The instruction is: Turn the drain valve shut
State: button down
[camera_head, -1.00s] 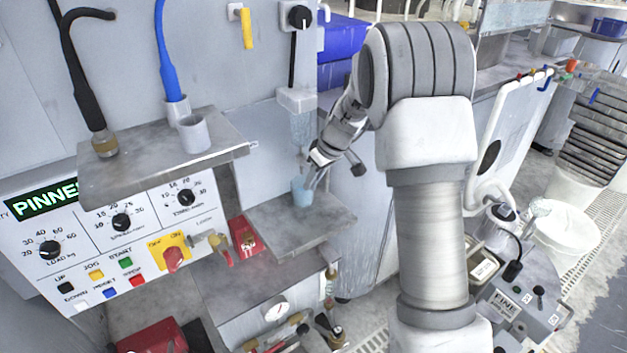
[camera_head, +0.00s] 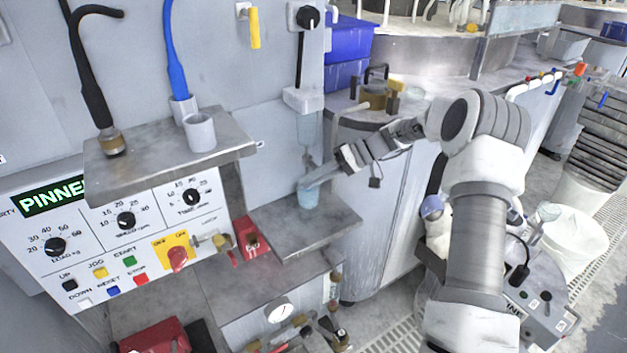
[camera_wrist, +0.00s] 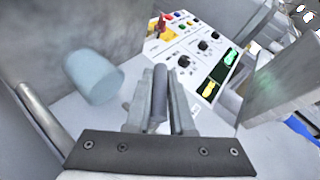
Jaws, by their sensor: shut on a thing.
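A dark grey rod-like handle (camera_wrist: 158,95) stands between my gripper's fingers (camera_wrist: 158,110) in the wrist view, and they are shut on it. It appears to be the drain valve's lever. My gripper hides the handle there. A pale blue cup (camera_head: 309,198) stands on a metal shelf right below my fingers. The cup also shows left of the fingers in the wrist view (camera_wrist: 92,75). The handle's turn angle cannot be told.
The metal shelf (camera_head: 335,222) juts out under the cup. A higher shelf (camera_head: 145,165) holds a grey cup (camera_head: 199,132). The control panel (camera_head: 85,270) is at left, also in the wrist view (camera_wrist: 190,60). A round-cornered cabinet (camera_head: 385,190) stands behind my arm.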

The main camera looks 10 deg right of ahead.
jog(key=y, duration=0.1)
jog(key=m+y, duration=0.1)
jog(key=y, duration=0.1)
jog(key=shift+a+r+g, duration=0.15)
jog(key=shift+r+g, duration=0.15)
jog(key=shift+s+a+r+m+y+b, duration=0.1)
jog(key=shift+r+m+y+b, duration=0.2)
jog(key=shift+y, duration=0.6)
jog(key=shift+r+m+y+b, duration=0.2)
jog(key=shift+m+y+b, duration=0.1)
jog(key=shift+y, duration=0.6)
jog(key=c, duration=0.8)
grip_release()
jog(key=shift+r, duration=0.1)
jog(key=d, duration=0.5)
jog(key=d+f, duration=0.1)
jog(key=d, duration=1.1)
jog(key=shift+d+f+p, duration=0.15)
jog(key=shift+f+p, duration=0.15)
